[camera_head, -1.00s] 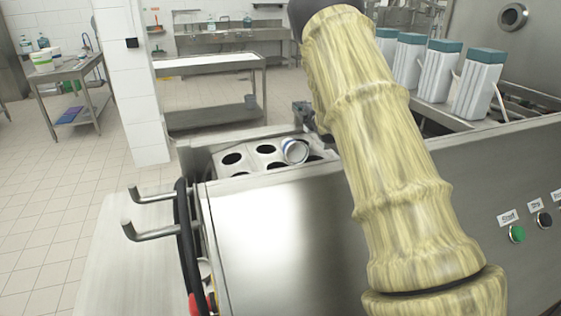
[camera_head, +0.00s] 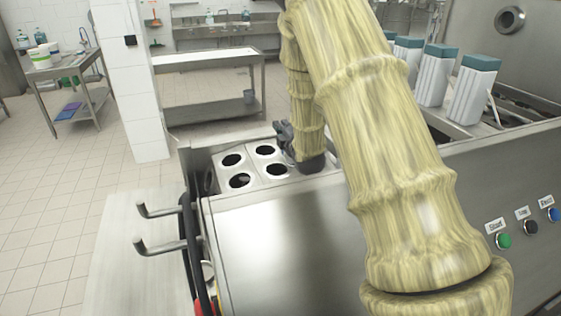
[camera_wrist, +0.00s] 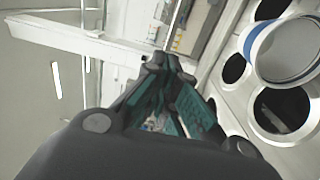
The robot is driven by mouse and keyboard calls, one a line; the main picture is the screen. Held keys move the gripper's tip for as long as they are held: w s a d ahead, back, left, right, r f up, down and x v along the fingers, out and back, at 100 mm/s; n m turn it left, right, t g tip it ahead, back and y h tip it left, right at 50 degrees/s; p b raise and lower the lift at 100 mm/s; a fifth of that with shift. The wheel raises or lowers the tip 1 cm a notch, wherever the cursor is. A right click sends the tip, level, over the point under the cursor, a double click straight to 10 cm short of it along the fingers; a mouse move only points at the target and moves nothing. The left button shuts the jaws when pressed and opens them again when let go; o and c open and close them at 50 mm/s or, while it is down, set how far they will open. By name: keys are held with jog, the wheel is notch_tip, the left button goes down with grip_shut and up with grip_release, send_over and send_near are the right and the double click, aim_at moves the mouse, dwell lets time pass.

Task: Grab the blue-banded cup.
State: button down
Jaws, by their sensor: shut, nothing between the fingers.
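The blue-banded cup (camera_wrist: 288,52) shows in the wrist view at the upper right. It is white with a blue band along its left edge, and its open mouth faces the camera. In the head view my arm hides the cup, and only a dark part of my gripper (camera_head: 284,132) shows beside the plate (camera_head: 252,171).
The plate has several round, dark holes and sits inside a steel machine (camera_head: 270,230) with raised walls. Green, black and blue buttons (camera_head: 529,227) are on its front. White containers with teal lids (camera_head: 473,90) stand at the right.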

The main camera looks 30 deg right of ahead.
notch_tip(320, 180, down, 15)
jog(key=p, duration=0.5)
jog(key=shift+p, duration=0.35)
jog(key=shift+w+d, duration=0.1)
jog(key=shift+d, duration=0.05)
dwell(0.3)
